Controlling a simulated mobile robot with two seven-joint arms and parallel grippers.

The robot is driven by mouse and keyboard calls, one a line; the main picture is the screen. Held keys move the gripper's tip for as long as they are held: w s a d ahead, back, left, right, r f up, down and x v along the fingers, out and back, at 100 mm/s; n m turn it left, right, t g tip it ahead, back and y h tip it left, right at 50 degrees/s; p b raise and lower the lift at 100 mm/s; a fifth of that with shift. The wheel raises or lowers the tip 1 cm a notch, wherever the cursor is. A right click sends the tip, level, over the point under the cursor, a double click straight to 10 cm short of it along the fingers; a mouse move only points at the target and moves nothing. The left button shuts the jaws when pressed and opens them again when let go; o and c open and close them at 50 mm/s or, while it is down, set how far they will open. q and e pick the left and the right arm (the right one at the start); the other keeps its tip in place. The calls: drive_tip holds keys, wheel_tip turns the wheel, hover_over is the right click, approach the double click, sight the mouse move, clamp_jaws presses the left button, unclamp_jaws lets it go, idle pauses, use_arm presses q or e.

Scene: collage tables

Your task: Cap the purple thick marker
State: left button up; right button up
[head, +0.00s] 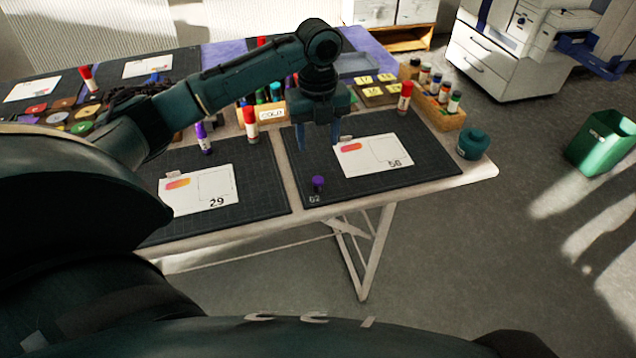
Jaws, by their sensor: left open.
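A purple marker (203,138) stands upright at the back of the left cutting mat. It is too small to tell its tip clearly. A small purple cap (318,184) sits on the right cutting mat (350,192), near its front left corner. My left gripper (318,136) points down over the back left of that mat, behind the cap and apart from it. Its fingers are spread with nothing seen between them. The purple marker is to the left of the gripper, also apart from it. My right gripper is not in view.
Red glue sticks (250,122) and (405,97) stand behind the mats. A white card (374,156) lies on the right mat, another (198,189) on the left mat. A wooden marker holder (438,112) and teal jar (472,144) are at the right. My left arm hides part of the table.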

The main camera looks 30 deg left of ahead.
use_arm(q)
hover_over(318, 179)
drive_tip(key=f, duration=0.7)
drive_tip(key=shift+s+d+f, duration=0.15)
drive_tip(key=shift+s, duration=0.1)
drive_tip(key=shift+f, duration=0.4)
drive_tip(key=shift+w+f, duration=0.15)
drive_tip(key=shift+f, duration=2.45)
drive_tip(key=shift+c, duration=0.2)
drive_tip(key=c, duration=1)
wheel_tip(318, 179, up, 10)
